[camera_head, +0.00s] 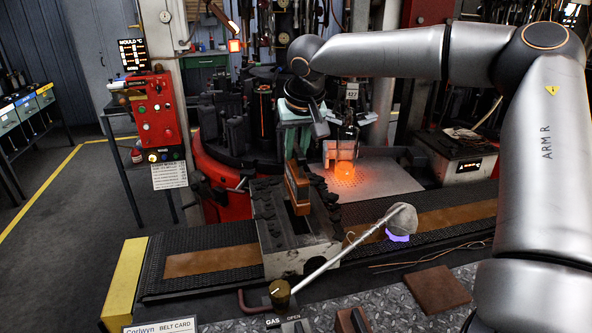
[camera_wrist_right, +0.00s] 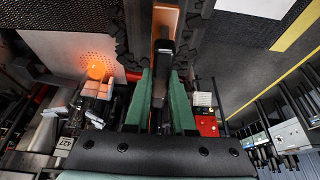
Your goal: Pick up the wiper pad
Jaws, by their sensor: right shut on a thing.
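The wiper pad looks like an upright brown block (camera_head: 297,187) with a dark handle, between two rows of dark jagged parts over a grey metal holder (camera_head: 290,258). My right gripper (camera_head: 298,150) reaches down from above with green fingers. In the right wrist view the fingers (camera_wrist_right: 161,100) are closed about the dark handle, and the brown edge of the pad (camera_wrist_right: 163,22) shows beyond them. I cannot tell whether the pad's lower end touches the holder. My left gripper is not in view.
A glowing orange piece (camera_head: 344,170) sits right of the pad by a perforated plate (camera_head: 385,183). A long rod (camera_head: 340,255) slants across the front right. A red-based rotary machine (camera_head: 222,168) stands behind. A brown square (camera_head: 437,289) lies on the front-right tread plate.

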